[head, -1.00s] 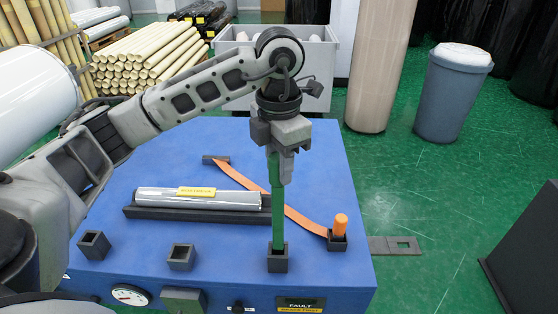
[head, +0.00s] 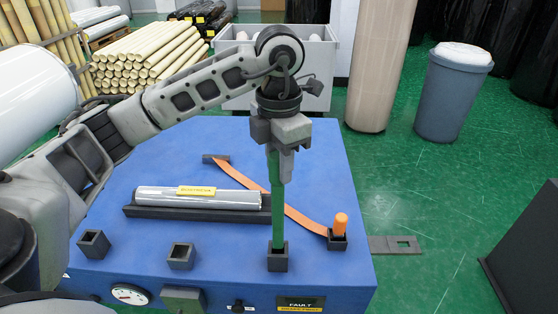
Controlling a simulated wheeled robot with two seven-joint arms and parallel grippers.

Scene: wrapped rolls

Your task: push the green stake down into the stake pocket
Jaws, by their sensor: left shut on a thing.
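The green stake (head: 278,215) stands upright. Its lower end is in the dark square stake pocket (head: 277,262) near the front right of the blue table (head: 225,272). My left gripper (head: 280,160) points straight down and is shut on the upper part of the stake, well above the pocket. How deep the stake sits inside the pocket is hidden by the pocket's walls. My right gripper is not in view.
A wrapped roll (head: 160,199) lies in a dark cradle left of the stake. An orange strap (head: 300,219) runs behind the stake to a pocket holding an orange stake (head: 341,223). Two empty pockets (head: 94,244) (head: 181,256) stand at the front left.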

